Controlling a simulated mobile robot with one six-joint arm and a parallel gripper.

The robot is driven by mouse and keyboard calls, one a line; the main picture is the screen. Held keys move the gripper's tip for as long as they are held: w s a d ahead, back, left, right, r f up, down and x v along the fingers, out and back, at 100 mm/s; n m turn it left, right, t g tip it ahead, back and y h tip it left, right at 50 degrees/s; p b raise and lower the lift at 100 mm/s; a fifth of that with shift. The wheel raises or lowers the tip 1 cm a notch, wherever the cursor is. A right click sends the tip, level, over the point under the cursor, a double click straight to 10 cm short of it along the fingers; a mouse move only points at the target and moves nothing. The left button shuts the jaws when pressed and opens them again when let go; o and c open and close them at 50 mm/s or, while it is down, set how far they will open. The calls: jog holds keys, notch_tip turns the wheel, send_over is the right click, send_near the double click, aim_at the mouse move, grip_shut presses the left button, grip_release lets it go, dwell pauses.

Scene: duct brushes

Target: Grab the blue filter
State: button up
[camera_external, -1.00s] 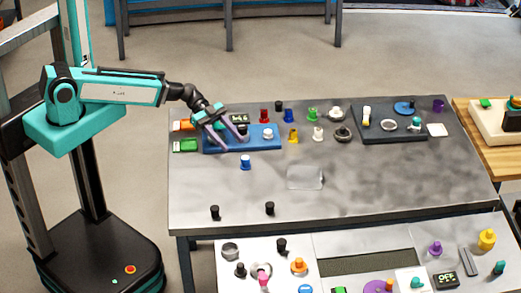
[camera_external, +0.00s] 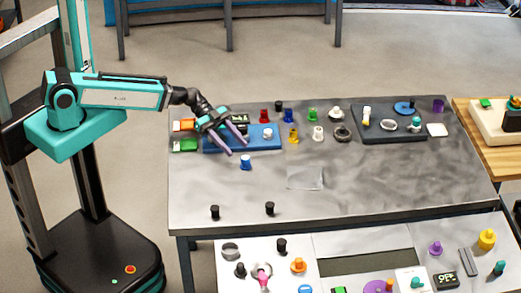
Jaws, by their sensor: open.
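A small blue piece with a white top (camera_external: 245,163) stands upright on the grey table, in front of a blue tray (camera_external: 270,146). A darker blue piece (camera_external: 288,116) stands farther back, to the right of the tray. I cannot tell for sure which of them is the blue filter. My gripper (camera_external: 239,148) is open and empty, with its two purple fingers pointing down and right. In the picture its tips are just above and left of the blue-and-white piece, apart from it. The fingers and wrist hide part of the tray.
Several small coloured pieces stand behind and right of the tray. A dark tray (camera_external: 400,137) with parts lies at the back right. Two black pieces stand near the front edge. A flat grey square (camera_external: 305,177) lies mid-table, with clear room to its right.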

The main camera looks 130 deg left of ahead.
aim_at(245, 157)
jog(key=shift+w+d+p, duration=0.1)
jog(key=shift+w+p, duration=0.3)
jog(key=shift+w, duration=0.1)
jog(key=shift+w+d+f+p, duration=0.1)
jog(key=shift+w+f+p, duration=0.05)
jog(key=shift+w+p, duration=0.35)
jog(key=shift+p+x, duration=0.4)
jog(key=shift+x, duration=0.65)
jog(key=shift+f, duration=0.1)
jog(key=c, duration=1.1)
jog(key=shift+r, duration=0.2)
jog(key=shift+r+p, duration=1.25)
jog(key=shift+r, duration=3.55)
